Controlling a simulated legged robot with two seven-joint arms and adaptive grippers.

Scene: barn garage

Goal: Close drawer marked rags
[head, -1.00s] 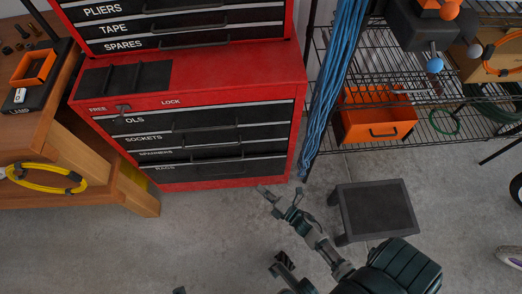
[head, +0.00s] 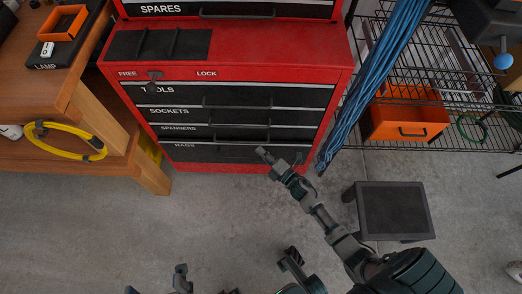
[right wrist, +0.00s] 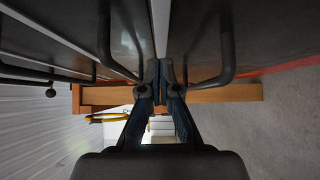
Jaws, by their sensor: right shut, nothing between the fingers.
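The drawer marked RAGS (head: 215,154) is the lowest black drawer of the red tool chest (head: 290,56), under the drawer marked SPANNERS (head: 200,130). How far it stands out is hard to tell in the head view. My right gripper (head: 268,156) is shut and empty, in front of the right half of the RAGS drawer. In the right wrist view its closed fingertips (right wrist: 160,75) are close to the black drawer fronts, by a pale trim strip, with a bar handle on each side. Contact cannot be told. Dark parts at the bottom edge may belong to my left gripper (head: 181,277); its jaws are unclear.
A wooden bench (head: 150,175) stands left of the chest, with a yellow coiled cable (head: 65,153). A black step stool (head: 393,210) stands right of my right forearm. A wire shelf with an orange bin (head: 405,122) is at the right.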

